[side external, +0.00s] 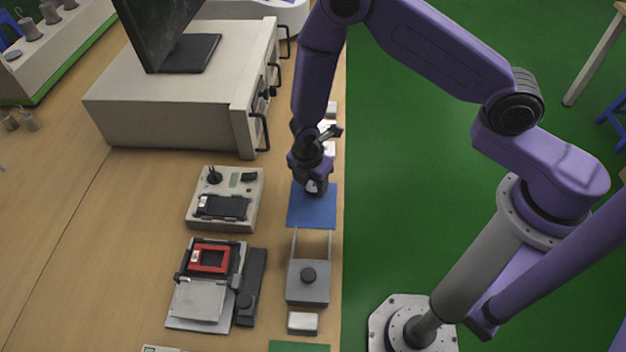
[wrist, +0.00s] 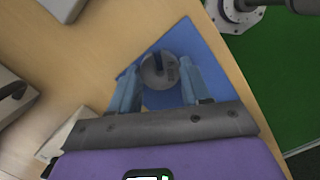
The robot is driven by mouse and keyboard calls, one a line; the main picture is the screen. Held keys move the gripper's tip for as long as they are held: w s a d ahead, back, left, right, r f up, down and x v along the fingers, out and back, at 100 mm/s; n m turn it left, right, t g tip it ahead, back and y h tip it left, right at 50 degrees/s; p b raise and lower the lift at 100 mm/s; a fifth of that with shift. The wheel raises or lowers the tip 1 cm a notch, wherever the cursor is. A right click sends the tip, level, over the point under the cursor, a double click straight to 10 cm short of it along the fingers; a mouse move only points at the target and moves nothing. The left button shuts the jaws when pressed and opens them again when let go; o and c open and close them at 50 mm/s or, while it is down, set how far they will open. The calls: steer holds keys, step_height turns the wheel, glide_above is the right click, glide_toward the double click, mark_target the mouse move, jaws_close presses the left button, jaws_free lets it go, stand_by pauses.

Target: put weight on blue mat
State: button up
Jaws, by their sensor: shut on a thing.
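The blue mat (side external: 311,212) lies flat on the wooden table near its right edge. It also shows in the wrist view (wrist: 208,62). My gripper (side external: 313,187) is over the far part of the mat, pointing down. In the wrist view my gripper (wrist: 168,88) has its two fingers on either side of a grey, round, slotted weight (wrist: 158,70) and is shut on it. The weight appears over the mat; I cannot tell whether it touches the mat. In the side view the weight is mostly hidden by my gripper.
A grey device with a black knob (side external: 308,283) stands just in front of the mat. Two test fixtures (side external: 226,222) (side external: 207,290) stand to the left. A large beige instrument (side external: 175,110) carries a monitor. More weights (side external: 30,28) stand at the far left.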

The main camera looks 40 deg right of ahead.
steer(key=o, duration=1.3)
steer(key=shift+c, duration=0.2)
steer(key=shift+r, duration=3)
steer(key=shift+r, duration=0.1)
